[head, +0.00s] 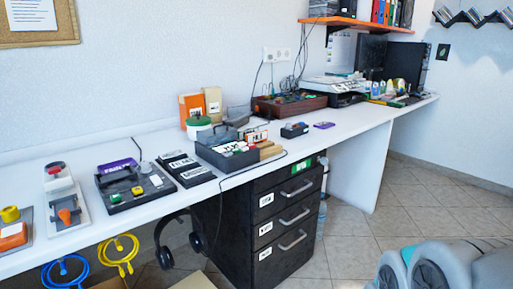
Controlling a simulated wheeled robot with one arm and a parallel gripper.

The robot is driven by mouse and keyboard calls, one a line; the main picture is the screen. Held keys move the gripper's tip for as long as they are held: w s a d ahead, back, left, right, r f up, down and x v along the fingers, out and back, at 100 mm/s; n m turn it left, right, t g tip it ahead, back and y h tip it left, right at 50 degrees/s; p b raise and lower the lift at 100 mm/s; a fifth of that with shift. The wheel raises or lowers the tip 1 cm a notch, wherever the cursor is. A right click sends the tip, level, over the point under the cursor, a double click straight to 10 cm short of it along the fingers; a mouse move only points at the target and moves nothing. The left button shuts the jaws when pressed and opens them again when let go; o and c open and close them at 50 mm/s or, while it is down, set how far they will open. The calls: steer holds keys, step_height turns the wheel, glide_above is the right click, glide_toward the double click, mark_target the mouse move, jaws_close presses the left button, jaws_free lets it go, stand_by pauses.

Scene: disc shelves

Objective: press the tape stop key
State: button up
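A black device (118,197) lies on the white desk at the left, with a purple labelled item (116,166) at its back edge. I cannot tell which key is the tape stop key.
Left of the device stand a panel with an orange knob (66,216) and an orange-and-yellow unit (11,236). Black labelled blocks (186,168) and a grey bin (222,157) sit to its right. Coiled cables and headphones hang below the desk edge; a drawer cabinet (262,232) stands underneath.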

jaws_close()
stand_by(1.3)
